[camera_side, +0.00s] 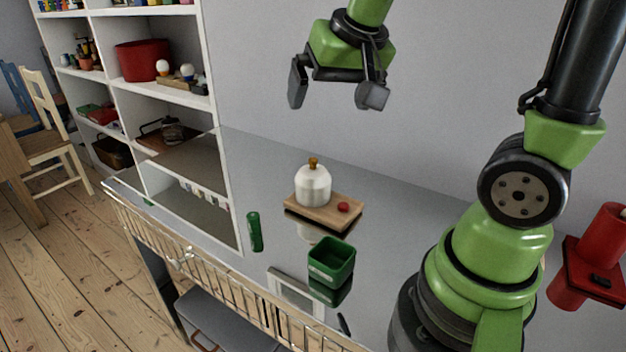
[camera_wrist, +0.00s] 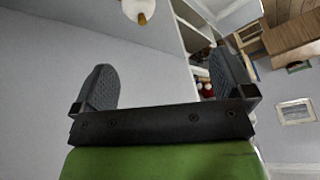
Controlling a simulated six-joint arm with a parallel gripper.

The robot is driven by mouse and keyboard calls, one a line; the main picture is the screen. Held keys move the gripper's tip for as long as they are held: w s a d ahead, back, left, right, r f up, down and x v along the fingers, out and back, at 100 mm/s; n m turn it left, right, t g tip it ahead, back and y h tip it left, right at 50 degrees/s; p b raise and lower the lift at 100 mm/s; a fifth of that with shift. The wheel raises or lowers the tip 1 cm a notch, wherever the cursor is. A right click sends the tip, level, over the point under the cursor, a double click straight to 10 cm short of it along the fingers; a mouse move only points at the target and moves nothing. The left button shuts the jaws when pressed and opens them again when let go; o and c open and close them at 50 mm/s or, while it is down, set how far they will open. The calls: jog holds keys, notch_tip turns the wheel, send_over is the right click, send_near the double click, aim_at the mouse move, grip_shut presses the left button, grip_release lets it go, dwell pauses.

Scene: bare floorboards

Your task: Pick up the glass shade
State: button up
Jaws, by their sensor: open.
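A white, glossy dome with a brown knob, the likeliest glass shade (camera_side: 313,186), stands upright on a wooden board (camera_side: 330,214) in the side view. A small red ball (camera_side: 343,207) lies beside it on the board. My gripper (camera_side: 335,98) is high above the counter, well apart from the dome, with its jaws open and empty. In the wrist view my gripper (camera_wrist: 163,72) shows two dark, spread fingers with only wall between them. A white rounded thing with a brown tip (camera_wrist: 138,10) shows at the top there; I cannot tell if it is the dome.
A green box (camera_side: 331,262) and a green cylinder (camera_side: 254,232) are on the reflective counter (camera_side: 265,180). A white shelf unit (camera_side: 160,12) stands at the left. A red object (camera_side: 598,250) is at the far right. The air around my gripper is clear.

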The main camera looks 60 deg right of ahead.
jog(key=m+g+h, duration=0.1)
jog(key=g, duration=0.1)
send_near(313, 159)
jog(key=shift+m, duration=0.5)
jog(key=x, duration=0.6)
jog(key=shift+w+f, duration=0.1)
jog(key=shift+f, duration=0.3)
jog(key=shift+x, duration=2.85)
jog(key=shift+d+r, duration=0.1)
jog(key=c, duration=0.8)
